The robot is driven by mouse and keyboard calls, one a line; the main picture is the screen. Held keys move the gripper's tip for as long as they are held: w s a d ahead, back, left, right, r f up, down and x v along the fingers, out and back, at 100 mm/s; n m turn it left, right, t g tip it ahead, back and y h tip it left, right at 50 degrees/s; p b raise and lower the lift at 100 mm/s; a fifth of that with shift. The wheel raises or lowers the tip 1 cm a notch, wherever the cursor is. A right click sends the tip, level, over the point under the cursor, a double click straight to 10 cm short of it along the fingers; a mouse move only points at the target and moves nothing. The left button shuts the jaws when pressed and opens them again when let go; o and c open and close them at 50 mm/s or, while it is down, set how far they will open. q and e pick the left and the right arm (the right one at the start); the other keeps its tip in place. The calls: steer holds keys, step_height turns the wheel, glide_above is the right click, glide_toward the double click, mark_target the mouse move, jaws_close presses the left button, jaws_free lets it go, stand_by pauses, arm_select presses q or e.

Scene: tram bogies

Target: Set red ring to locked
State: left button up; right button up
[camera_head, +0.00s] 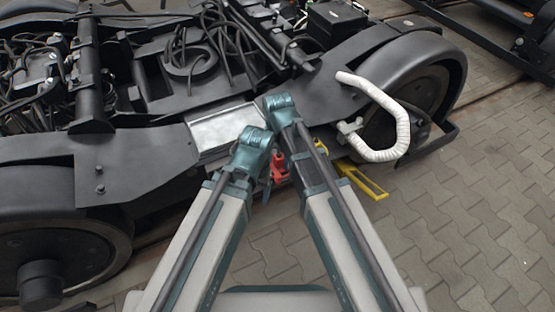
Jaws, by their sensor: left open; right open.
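A red part (278,167), likely the red ring, shows low beside the bogie frame, in the gap between my two arms. My arms cover much of it, so its full shape and its setting cannot be told. My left arm comes in from the lower left and my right arm from the lower right. Their teal joints come close together in front of the bogie. I cannot make out the fingers of either gripper; they seem hidden behind the arm links.
A yellow handle (362,180) sticks out low to the right of my arms. A white curved hose (398,118) juts from the bogie near the right wheel. A bare metal plate (222,129) lies left of my joints. The paved floor (470,210) at the right is clear.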

step_height(320, 180, up, 7)
steer(key=p, duration=0.5)
steer(key=shift+p, duration=0.35)
steer(key=shift+f, duration=0.1)
steer(key=s+d+n, duration=0.3)
steer(key=d, duration=0.5)
steer(key=s+d+n, duration=0.2)
steer(key=s+d, duration=0.1)
steer(key=d, duration=0.4)
steer(key=s+a+n+h, duration=0.1)
steer(key=s+a+n, duration=0.3)
steer(key=s+a, duration=0.45)
step_height(320, 180, up, 18)
steer(key=w+a+p, duration=0.1)
steer(key=w+p, duration=0.1)
steer(key=p, duration=1.6)
steer(key=shift+a+r, duration=0.25)
steer(key=shift+a, duration=0.1)
